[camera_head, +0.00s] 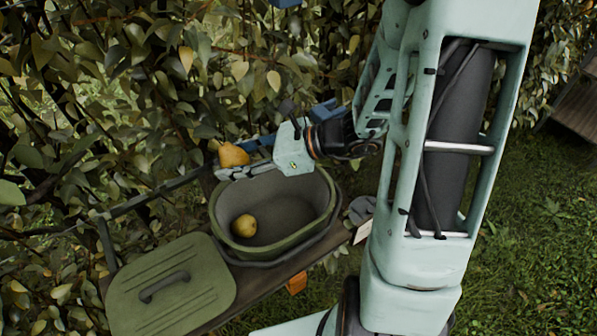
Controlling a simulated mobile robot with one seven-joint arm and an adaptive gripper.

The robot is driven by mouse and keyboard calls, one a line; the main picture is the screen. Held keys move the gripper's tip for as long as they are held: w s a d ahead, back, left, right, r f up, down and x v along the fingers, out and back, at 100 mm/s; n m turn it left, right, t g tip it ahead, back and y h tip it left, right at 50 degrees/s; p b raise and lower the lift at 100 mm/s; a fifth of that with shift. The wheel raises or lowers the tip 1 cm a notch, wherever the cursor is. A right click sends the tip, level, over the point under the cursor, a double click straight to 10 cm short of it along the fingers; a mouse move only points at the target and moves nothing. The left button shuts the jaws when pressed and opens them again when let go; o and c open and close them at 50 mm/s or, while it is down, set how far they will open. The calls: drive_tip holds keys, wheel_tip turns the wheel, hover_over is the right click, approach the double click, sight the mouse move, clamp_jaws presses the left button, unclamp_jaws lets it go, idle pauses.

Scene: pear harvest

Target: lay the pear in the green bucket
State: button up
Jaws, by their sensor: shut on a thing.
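A yellow-orange pear (233,156) is between the fingers of my gripper (238,160), at the upper left of the green bucket. My gripper is shut on this pear and reaches in from the right, above the bucket's far rim. The green bucket (322,208) is an open oval tub standing on a wooden bench. A second yellow pear (244,225) lies inside it, at the left. The fingers hide part of the bucket's far rim.
A green lid (172,290) with a dark handle lies on the bench left of the bucket. A leafy hedge (130,110) stands close behind. An orange object (297,283) shows below the bench's front edge. Grass (530,230) is at the right.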

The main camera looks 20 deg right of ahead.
drive_tip(key=s+a+f+n+g+h+b, duration=0.25)
drive_tip(key=s+n+g, duration=0.2)
drive_tip(key=s, duration=0.25)
drive_tip(key=n+h+b, duration=0.3)
drive_tip(key=h, duration=0.7)
hover_over(298, 227)
wheel_tip(298, 227, down, 2)
drive_tip(key=shift+g, duration=0.35)
wheel_tip(298, 227, down, 22)
drive_tip(key=b, duration=1.7)
drive_tip(key=shift+f+b, duration=0.35)
drive_tip(key=shift+b, duration=0.1)
drive_tip(key=o, duration=1.3)
drive_tip(key=shift+o, duration=0.2)
